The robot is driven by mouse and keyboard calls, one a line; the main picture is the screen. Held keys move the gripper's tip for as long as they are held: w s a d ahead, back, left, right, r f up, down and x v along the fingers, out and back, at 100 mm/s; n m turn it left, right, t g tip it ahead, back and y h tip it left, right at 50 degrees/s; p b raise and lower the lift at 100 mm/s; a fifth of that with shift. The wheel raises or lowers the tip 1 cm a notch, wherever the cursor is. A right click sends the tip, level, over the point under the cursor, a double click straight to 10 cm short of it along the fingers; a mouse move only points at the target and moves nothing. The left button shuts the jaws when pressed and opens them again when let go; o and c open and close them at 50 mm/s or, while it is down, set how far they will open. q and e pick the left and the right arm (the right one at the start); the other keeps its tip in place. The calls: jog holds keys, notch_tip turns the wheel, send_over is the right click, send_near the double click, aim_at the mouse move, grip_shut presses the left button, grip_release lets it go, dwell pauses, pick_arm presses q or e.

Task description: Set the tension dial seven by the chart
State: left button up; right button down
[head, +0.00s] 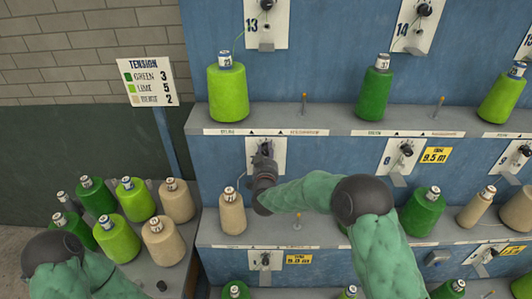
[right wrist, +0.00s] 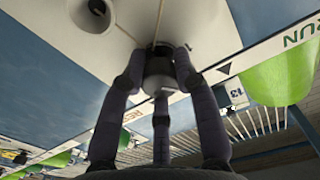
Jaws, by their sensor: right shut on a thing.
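A tension chart (head: 147,81) on a post lists green 3, lime 5 and a third, beige-swatched yarn 2. My right gripper (head: 264,165) reaches a white dial plate (head: 281,153) on the middle row. The gripper and wrist cover its dial and number in the head view. In the right wrist view, my fingers are closed around a grey dial knob (right wrist: 158,68); its setting cannot be read. A beige cone (head: 232,214) stands on the shelf just left of the gripper. My left arm shows at bottom left; its gripper is out of view.
Dial 13 (head: 265,22) is above, with a lime cone (head: 227,94). Dial 14 (head: 414,22) has a dark green cone (head: 373,95). Yellow notes (head: 436,155) mark some positions. Spare green, lime and beige cones crowd a side table (head: 180,277). Shelf pegs (head: 304,103) stand up nearby.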

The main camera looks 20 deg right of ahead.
jog(key=shift+w+d+r, duration=0.15)
jog(key=shift+r, duration=0.55)
jog(key=c, duration=1.1)
grip_release()
jog(key=shift+o, duration=0.9)
jog(key=shift+f, duration=0.35)
jog(key=v, duration=1.2)
